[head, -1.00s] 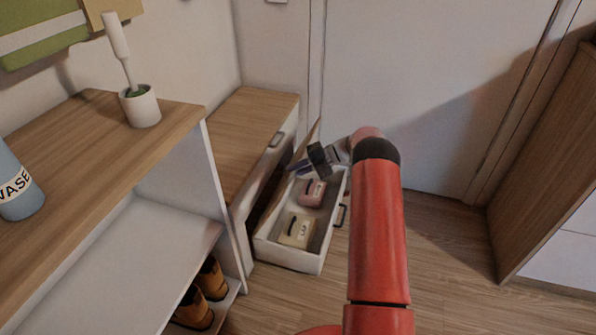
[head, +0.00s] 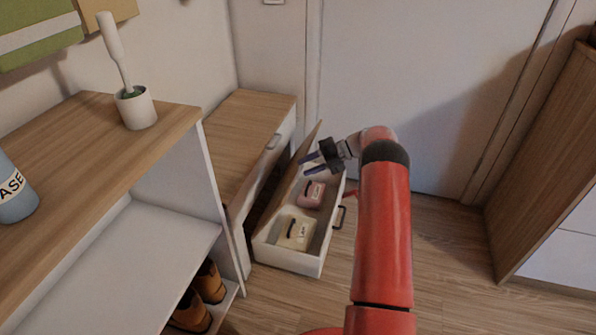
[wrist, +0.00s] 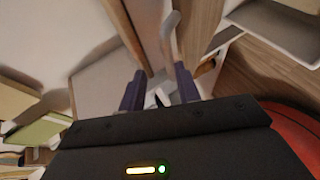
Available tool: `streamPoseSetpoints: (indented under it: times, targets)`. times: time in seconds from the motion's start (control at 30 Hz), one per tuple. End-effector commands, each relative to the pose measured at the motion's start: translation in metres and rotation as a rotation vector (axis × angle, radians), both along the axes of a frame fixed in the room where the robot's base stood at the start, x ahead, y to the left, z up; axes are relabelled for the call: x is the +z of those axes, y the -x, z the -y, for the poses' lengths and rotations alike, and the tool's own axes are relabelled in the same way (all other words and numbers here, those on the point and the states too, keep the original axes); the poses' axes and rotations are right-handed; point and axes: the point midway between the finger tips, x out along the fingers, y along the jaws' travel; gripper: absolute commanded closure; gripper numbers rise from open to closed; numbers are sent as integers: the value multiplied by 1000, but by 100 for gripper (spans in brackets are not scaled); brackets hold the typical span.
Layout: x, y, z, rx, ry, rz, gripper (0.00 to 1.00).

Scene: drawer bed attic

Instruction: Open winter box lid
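A pink labelled case (head: 311,194) and a cream labelled case (head: 296,232) lie inside. My gripper (head: 309,163) is above the far end of the box, beside the lid, with its fingers pointing left. The fingers are apart with nothing held between them, as the wrist view also shows (wrist: 159,87). I cannot tell whether a finger touches the lid.
A low wood-topped cabinet (head: 246,126) stands left of the box. Floor (head: 445,255) is clear to the right.

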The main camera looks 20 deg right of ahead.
Motion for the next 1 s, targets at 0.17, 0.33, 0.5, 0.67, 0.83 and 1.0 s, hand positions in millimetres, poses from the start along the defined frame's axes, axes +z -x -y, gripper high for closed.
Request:
streamPoseSetpoints:
  times: [0.17,0.33,0.5,0.67,0.83,1.0]
  targets:
    - [10,4,21,0,-1,4,67]
    - [13,5,26,0,-2,1,67]
    - [13,5,25,1,-2,1,67]
    - [13,5,25,1,-2,1,67]
    - [24,6,19,29,31,42,67]
    - [76,16,-10,188,193,258,67]
